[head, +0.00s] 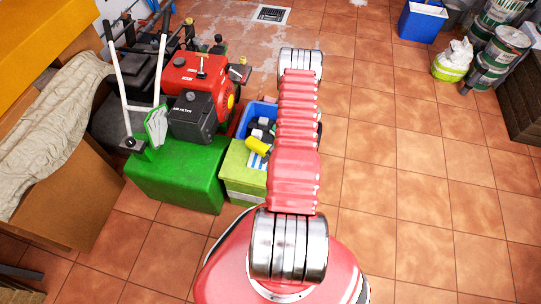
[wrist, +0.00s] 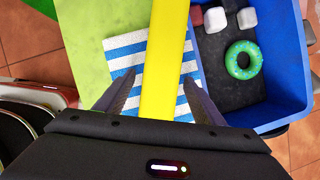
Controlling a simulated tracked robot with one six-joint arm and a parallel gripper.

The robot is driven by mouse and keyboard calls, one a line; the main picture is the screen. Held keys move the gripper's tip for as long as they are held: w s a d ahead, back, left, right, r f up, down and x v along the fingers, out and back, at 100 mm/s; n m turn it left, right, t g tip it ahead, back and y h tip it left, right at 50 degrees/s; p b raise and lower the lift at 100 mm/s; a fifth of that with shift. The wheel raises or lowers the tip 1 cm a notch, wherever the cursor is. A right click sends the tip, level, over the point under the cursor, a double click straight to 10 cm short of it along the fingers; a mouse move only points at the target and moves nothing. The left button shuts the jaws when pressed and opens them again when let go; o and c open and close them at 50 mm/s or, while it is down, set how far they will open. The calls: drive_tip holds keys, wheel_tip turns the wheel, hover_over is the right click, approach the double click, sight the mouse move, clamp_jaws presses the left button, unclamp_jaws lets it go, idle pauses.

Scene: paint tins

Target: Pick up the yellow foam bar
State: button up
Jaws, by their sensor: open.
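The yellow foam bar (wrist: 162,60) runs up and down through the middle of the wrist view, over a blue-and-white striped cloth (wrist: 125,57). My gripper (wrist: 160,84) is open, with one dark fingertip on each side of the bar and a gap to it on both sides. I cannot tell how far down the fingertips reach beside it. The bar's near end is hidden behind my gripper's body. In the head view the bar (head: 258,146) shows as a short yellow piece left of my red arm; my gripper is mostly hidden there.
The cloth lies on a lime-green box (head: 242,175). A blue bin (wrist: 290,45) beside it holds a turquoise ring (wrist: 232,60) and several small blocks. A green box (head: 180,175) and a red machine (head: 195,75) stand left.

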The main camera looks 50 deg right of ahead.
drive_tip(key=c, duration=1.2)
drive_tip(key=shift+r, duration=0.1)
drive_tip(key=shift+r, duration=4.9)
drive_tip(key=shift+w, duration=0.1)
